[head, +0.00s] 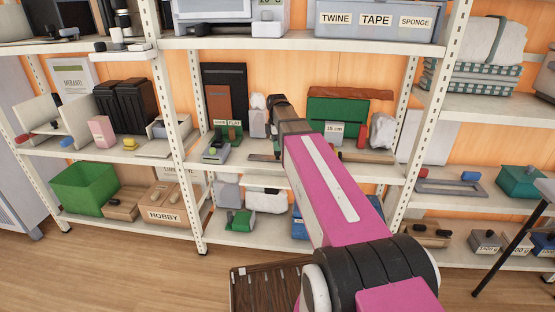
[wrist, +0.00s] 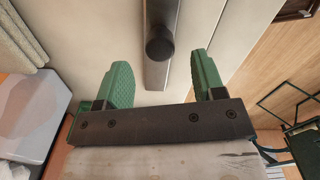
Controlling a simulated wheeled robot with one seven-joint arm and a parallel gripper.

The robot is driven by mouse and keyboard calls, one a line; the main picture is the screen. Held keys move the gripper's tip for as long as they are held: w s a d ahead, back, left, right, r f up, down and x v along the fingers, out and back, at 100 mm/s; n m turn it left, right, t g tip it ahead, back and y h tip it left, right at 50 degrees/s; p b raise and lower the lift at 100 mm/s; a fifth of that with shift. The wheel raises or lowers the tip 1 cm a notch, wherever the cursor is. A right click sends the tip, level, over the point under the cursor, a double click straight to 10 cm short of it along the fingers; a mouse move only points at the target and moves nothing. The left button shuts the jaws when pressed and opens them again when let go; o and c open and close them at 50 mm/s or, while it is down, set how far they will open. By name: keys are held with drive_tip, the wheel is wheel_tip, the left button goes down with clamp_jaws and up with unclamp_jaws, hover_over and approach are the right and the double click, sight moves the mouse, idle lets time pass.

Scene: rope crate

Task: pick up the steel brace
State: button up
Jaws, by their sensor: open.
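In the wrist view, a long narrow grey metal bar with a dark round knob, which looks like the steel brace (wrist: 156,75), lies on a pale shelf surface. My gripper (wrist: 161,62) has its two green pads apart, one on each side of the bar, with clear gaps. Nothing is held. In the head view, my gripper (head: 274,102) is over the middle shelf, small and partly hidden by my own arm. A flat grey piece (head: 264,157) shows on that shelf just left of my arm; I cannot tell for sure that it is the same bar.
A green box (head: 337,104) labelled 15 cm stands behind my arm on the middle shelf (head: 230,168). Dark and brown upright boards (head: 222,90) stand left of my gripper. The upper shelf (head: 240,43) runs above. A white and grey object (wrist: 28,115) is at left in the wrist view.

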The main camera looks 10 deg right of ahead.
sight(278, 155)
drive_tip(key=f, duration=0.5)
drive_tip(key=shift+d, duration=0.2)
clamp_jaws()
